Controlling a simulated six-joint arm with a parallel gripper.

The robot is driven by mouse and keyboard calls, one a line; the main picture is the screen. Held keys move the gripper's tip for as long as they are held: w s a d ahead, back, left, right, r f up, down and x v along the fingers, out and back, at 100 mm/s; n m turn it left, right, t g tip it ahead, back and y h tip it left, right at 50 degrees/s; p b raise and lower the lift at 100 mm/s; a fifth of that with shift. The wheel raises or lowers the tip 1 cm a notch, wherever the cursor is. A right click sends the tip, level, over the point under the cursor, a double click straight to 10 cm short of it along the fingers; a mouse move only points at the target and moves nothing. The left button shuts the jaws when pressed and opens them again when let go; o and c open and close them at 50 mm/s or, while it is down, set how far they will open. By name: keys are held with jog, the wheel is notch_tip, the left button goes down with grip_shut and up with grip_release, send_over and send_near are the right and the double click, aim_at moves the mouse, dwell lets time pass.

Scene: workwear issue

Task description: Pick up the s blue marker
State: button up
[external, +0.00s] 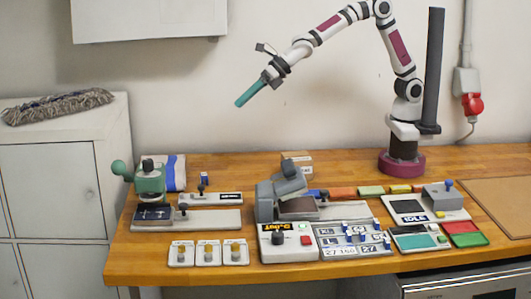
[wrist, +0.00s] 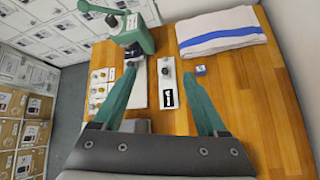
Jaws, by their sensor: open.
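Several small blue pieces show in the external view, and I cannot tell which is the s blue marker. One small blue piece (external: 203,179) stands upright at the back left of the bench; in the wrist view a small blue block (wrist: 200,70) lies on bare wood, just right of the right fingertip. My gripper (external: 239,104) is high above the bench, apart from everything, pointing down to the left. In the wrist view its teal fingers (wrist: 159,74) are spread with nothing between them.
A green press (external: 150,180) with a round handle stands at the left end, beside a folded white and blue cloth (external: 174,170). A grey hinged press (external: 285,188) is mid-bench. Three small white plates (external: 208,253) lie in front. A brown mat (external: 495,203) is at right.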

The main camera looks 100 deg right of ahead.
jog(key=s+d+r+n+t, duration=0.2)
jog(key=s+d+n+t, duration=0.15)
jog(key=d, duration=0.55)
jog(key=n, duration=0.1)
send_near(210, 184)
jog(key=s+d+r, duration=0.2)
jog(key=s+r, duration=0.3)
jog(key=r, duration=0.1)
jog(key=x, duration=1)
jog(key=a+x, duration=0.1)
jog(key=x, duration=0.4)
jog(key=shift+w+f, duration=0.2)
jog(key=shift+f, duration=0.2)
grip_shut()
